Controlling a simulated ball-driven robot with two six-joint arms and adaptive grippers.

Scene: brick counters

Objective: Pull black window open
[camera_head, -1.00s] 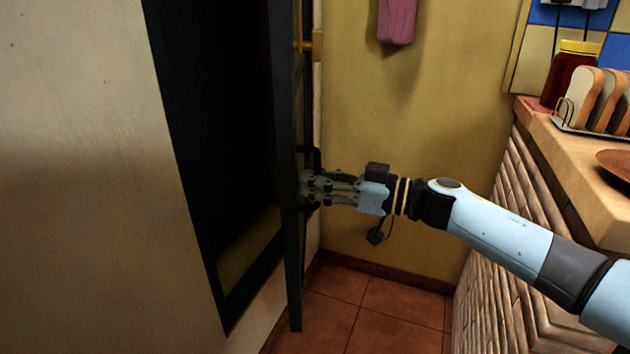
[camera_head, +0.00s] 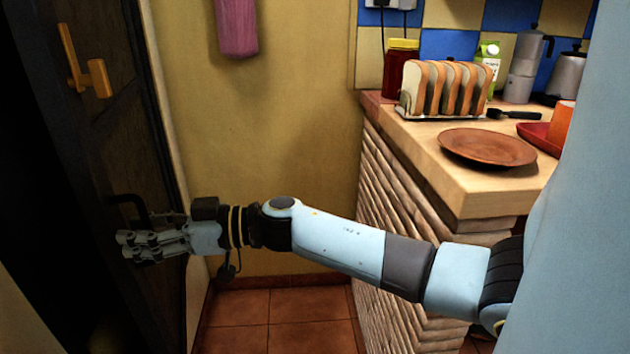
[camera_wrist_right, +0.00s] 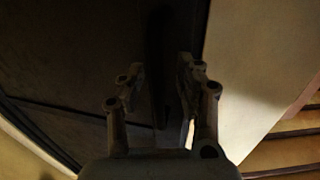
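The black window (camera_head: 100,130) is a dark panel at the left of the head view, its inner face turned toward me at a slant. It has a yellow handle (camera_head: 88,72) high up and a black bar handle (camera_head: 128,202) lower down. My right gripper (camera_head: 128,246) is just below and in front of the black handle, close to the panel. In the right wrist view its two fingers (camera_wrist_right: 158,85) stand apart, with dark panel and a darker vertical bar behind or between them. I cannot tell whether they touch the handle. My left gripper is not in view.
A brick counter (camera_head: 450,170) stands at the right, holding a toast rack (camera_head: 448,88), a brown plate (camera_head: 487,147), a red jar (camera_head: 400,68) and coffee pots. A pink cloth (camera_head: 237,28) hangs on the yellow wall. Tiled floor (camera_head: 280,315) is clear between window and counter.

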